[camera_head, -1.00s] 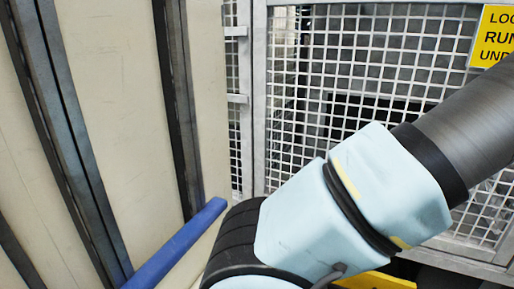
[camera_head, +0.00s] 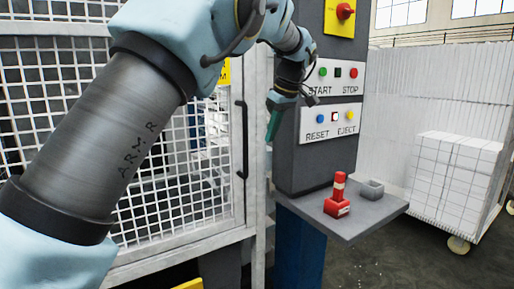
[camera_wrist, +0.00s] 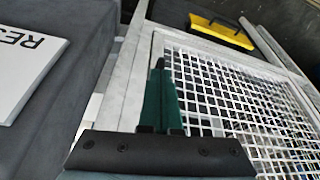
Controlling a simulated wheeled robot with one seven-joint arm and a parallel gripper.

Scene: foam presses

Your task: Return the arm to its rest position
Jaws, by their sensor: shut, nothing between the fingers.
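My arm reaches across the left of the head view, bends at the top, and ends at my gripper (camera_head: 271,136). The gripper hangs fingers down, just left of the grey control panel (camera_head: 290,165) and in front of the machine's frame. In the wrist view the dark green fingers of my gripper (camera_wrist: 160,66) lie together, shut, with nothing visible between them. I cannot tell how far the fingers are from the panel's side.
A mesh guard door (camera_head: 185,185) with a dark handle (camera_head: 242,140) stands behind my arm. A shelf (camera_head: 370,222) below the panel holds a red-and-white object (camera_head: 338,198) and a small grey tray (camera_head: 372,188). A cart (camera_head: 455,185) of white blocks is at right.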

